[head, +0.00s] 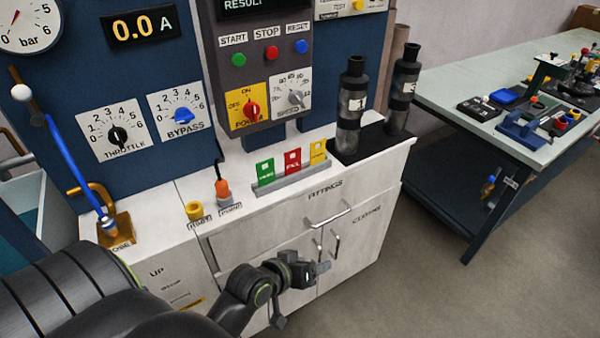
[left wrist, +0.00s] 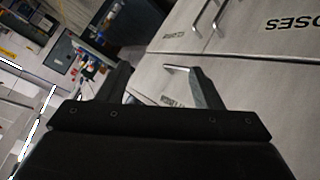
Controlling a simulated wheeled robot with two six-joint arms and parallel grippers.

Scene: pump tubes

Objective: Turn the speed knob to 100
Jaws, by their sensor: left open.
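The speed knob (head: 295,97) is a small grey knob on a white dial plate, at the lower right of the grey control panel (head: 228,55). Its printed numbers and pointer are too small to read surely. My left gripper (head: 322,268) is open and empty, well below the panel, in front of the white cabinet's doors. Its two dark fingers stand apart in the left wrist view (left wrist: 161,88), with cabinet fronts and handles beyond. The speed knob is not recognisable in that view. My right gripper is not in view.
A red power knob (head: 251,108) sits left of the speed dial. START, STOP and RESET buttons are above. Green, red and yellow cards (head: 292,162) stand on the counter below. Two dark cylinders (head: 352,105) stand right of the panel. A workbench (head: 450,85) is farther right.

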